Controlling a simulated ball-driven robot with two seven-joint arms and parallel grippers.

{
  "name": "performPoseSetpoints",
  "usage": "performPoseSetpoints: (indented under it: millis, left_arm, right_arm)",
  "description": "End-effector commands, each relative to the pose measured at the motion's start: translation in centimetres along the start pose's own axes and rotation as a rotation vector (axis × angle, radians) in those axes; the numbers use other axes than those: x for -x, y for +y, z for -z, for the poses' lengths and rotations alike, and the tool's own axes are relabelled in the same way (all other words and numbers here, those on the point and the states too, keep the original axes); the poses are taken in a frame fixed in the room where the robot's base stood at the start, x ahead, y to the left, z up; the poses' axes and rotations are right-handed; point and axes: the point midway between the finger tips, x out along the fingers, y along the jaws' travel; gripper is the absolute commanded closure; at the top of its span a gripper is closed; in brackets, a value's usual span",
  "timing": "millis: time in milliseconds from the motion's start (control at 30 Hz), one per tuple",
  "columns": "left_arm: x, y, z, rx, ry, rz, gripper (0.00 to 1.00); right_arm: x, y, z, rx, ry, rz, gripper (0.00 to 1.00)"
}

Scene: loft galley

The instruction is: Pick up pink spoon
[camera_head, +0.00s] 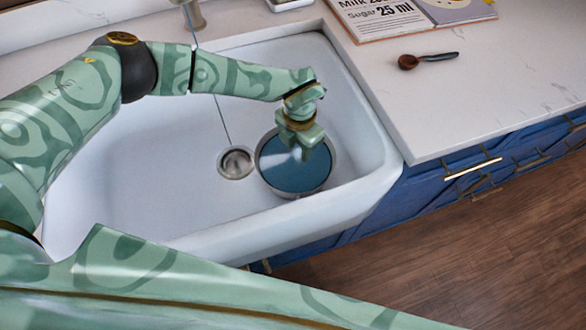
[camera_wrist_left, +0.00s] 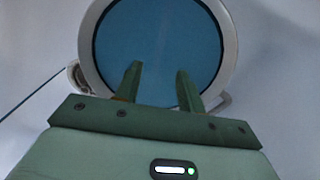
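I see no pink spoon in either view. The only spoon in sight is a brown one with a dark handle (camera_head: 410,62), lying on the white counter at the upper right. My left gripper (camera_head: 305,153) points down over a round pan with a blue inside (camera_head: 298,180), which stands in the white sink. In the left wrist view the two fingers (camera_wrist_left: 158,70) are apart with nothing between them, in front of the pan's blue inside (camera_wrist_left: 155,35). Whether the fingertips touch the pan is unclear. My right gripper is out of view.
The sink (camera_head: 130,180) has a drain (camera_head: 236,162) left of the pan, and its walls surround the gripper. A tap (camera_head: 193,14) stands behind. An open book (camera_head: 400,25) lies on the counter (camera_head: 480,90). Blue drawers (camera_head: 430,195) are below.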

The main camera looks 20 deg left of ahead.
Motion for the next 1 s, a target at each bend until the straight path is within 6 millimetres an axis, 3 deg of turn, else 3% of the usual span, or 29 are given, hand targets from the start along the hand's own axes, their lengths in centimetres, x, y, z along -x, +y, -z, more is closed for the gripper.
performPoseSetpoints:
  millis: [33,100,367,600,867,1000]
  left_arm:
    - [-1.5,0.0,0.0,0.001,0.004,0.002,0.61]
    - [-2.4,0.0,0.0,0.0,0.002,0.002,0.61]
    - [-4.2,0.0,-0.2,0.0,0.001,0.001,0.61]
    - [-8.1,0.1,-0.9,0.0,0.004,0.002,0.61]
    - [-8.3,0.1,-1.0,0.0,-0.001,0.0,0.61]
    - [-8.3,0.1,-1.0,0.0,-0.001,0.0,1.0]
  right_arm:
    - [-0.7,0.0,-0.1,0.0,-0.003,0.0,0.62]
    - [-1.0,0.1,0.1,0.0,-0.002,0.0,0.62]
    - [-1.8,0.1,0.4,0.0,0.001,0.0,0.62]
    - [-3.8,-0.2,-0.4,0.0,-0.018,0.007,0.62]
    - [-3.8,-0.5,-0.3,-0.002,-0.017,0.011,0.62]
    - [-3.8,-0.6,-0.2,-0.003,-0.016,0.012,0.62]
